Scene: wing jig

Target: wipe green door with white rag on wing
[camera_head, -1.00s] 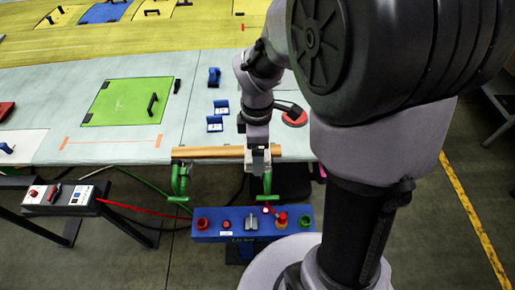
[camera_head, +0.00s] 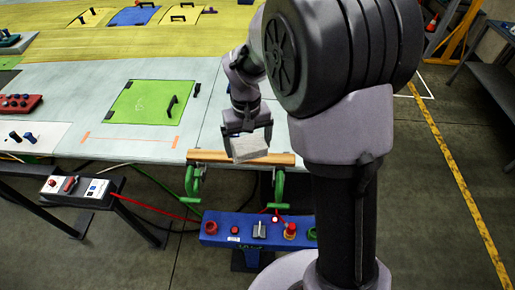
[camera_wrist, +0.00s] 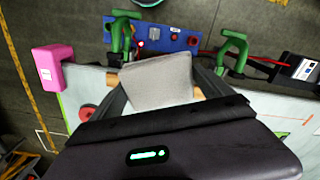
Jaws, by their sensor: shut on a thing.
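The green door (camera_head: 140,103) is a square panel with a black handle (camera_head: 172,105) set in the pale wing (camera_head: 95,75), left of my arm in the head view. A faint light scribble (camera_head: 140,104) shows near its middle. My gripper (camera_head: 249,147) is shut on the white rag, a pale grey-white block-like pad. The rag (camera_head: 250,149) is held in front of the wooden bar at the wing's near edge, right of and nearer than the door. In the wrist view the rag (camera_wrist: 157,81) sits between the two dark fingers and hides part of the wooden bar.
A wooden bar (camera_head: 210,155) is held by green clamps (camera_head: 193,180) at the wing's near edge. A blue control box (camera_head: 215,228) stands below. A pink block (camera_wrist: 52,67) shows in the wrist view.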

